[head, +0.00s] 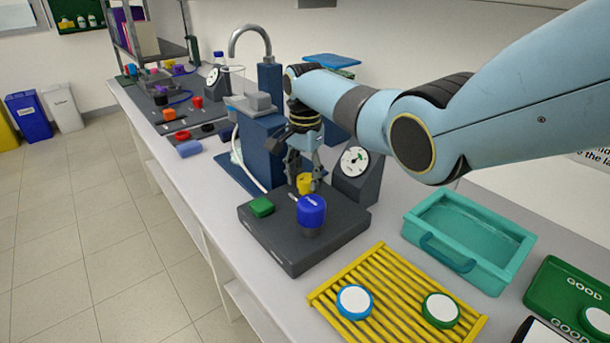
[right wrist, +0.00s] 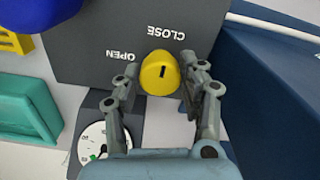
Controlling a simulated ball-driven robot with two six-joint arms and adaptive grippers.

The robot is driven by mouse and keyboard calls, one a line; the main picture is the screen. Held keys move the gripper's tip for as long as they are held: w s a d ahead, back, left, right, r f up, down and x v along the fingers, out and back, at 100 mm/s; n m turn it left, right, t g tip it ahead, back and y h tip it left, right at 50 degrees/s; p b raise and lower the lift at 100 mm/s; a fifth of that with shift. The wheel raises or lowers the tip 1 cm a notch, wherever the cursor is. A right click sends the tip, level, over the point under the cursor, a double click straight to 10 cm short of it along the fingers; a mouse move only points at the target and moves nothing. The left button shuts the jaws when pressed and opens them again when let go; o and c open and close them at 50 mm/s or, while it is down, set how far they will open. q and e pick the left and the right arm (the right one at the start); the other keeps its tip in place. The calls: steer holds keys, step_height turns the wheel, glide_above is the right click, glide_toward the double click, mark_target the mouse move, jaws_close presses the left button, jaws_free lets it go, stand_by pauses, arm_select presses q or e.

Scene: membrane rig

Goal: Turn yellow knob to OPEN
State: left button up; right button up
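The yellow knob (head: 304,184) is on the dark grey rig base (head: 290,252) on the bench. In the right wrist view the yellow knob (right wrist: 160,73) has a short black mark on its top. White OPEN and CLOSE labels are printed on the plate beside it. My right gripper (head: 304,168) reaches down over the knob from above. In the right wrist view its fingers (right wrist: 158,80) stand on either side of the knob, the right finger close to it and a gap at the left one. My left gripper is not in view.
A dial gauge (head: 355,161) stands behind right, a blue housing (head: 262,150) behind left. A yellow rack (head: 385,270) and a teal tray (head: 470,215) are to the right.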

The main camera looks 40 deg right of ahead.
steer(key=c, duration=0.5)
steer(key=shift+n, duration=0.3)
steer(key=shift+r+n+p, duration=0.15)
steer(key=shift+n+p, duration=0.7)
steer(key=shift+n, duration=0.35)
steer(key=n+p, duration=0.1)
steer(key=n, duration=0.3)
steer(key=shift+s+d+n, duration=0.1)
steer(key=shift+n, duration=0.2)
steer(key=n+p, duration=0.1)
steer(key=n, duration=0.4)
steer(key=shift+d, duration=0.1)
steer(key=n, duration=0.5)
steer(key=shift+d+p, duration=0.1)
steer(key=shift+p, duration=0.2)
steer(key=shift+n, duration=0.3)
